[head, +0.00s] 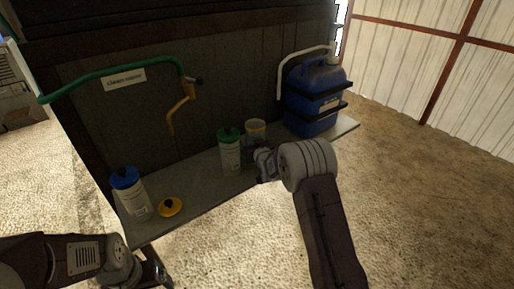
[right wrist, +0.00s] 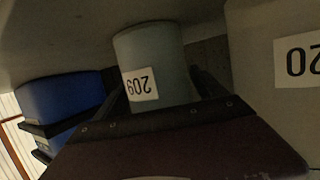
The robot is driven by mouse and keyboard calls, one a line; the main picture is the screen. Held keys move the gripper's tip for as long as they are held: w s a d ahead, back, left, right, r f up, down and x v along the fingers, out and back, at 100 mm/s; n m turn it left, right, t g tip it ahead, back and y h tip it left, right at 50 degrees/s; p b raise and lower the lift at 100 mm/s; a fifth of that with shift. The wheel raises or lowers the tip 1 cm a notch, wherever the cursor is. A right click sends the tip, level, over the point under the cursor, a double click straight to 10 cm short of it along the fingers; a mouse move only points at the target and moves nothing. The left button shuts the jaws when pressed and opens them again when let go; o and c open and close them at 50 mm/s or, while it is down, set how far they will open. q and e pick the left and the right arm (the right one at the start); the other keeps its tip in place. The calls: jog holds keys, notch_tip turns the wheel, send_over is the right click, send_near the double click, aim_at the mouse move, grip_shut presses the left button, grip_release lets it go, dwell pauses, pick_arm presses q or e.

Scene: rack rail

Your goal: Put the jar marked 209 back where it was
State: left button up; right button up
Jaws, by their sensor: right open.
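The jar marked 209 (right wrist: 183,64) is pale grey, and its label shows upside down in the right wrist view. In the head view it appears to be the jar with a yellow rim (head: 256,127), standing on the shelf right of the green-lidded jar (head: 230,156). My right gripper (head: 261,164) is open, its fingers on either side of jar 209 in the right wrist view (right wrist: 160,95); contact is unclear. My left gripper (head: 158,272) is low at the left, before the shelf; its jaws are not clear.
A blue-lidded jar (head: 133,199) and a loose yellow lid (head: 170,207) are on the shelf (head: 195,200) at left. A blue container (head: 315,100) stands at right. A green pipe (head: 120,68) with a yellow handle hangs above. A pale jar (right wrist: 270,70) is close beside jar 209.

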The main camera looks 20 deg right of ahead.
jog(key=p+v, duration=0.1)
jog(key=v, duration=1)
jog(key=shift+s+r+p, duration=0.1)
jog(key=shift+s+p, duration=0.15)
jog(key=shift+p, duration=0.1)
jog(key=s+a+f+g, duration=0.1)
jog(key=s+f+g, duration=0.2)
jog(key=s, duration=0.7)
jog(key=s+a+f+g, duration=0.1)
jog(key=s+f+g, duration=0.2)
jog(key=s+g, duration=0.3)
jog(key=s+a+f+g+y, duration=0.1)
jog(key=s+f+g, duration=0.2)
jog(key=s, duration=1.1)
jog(key=shift+g, duration=0.7)
jog(key=shift+r, duration=0.1)
notch_tip(320, 180, up, 22)
jog(key=p, duration=2.2)
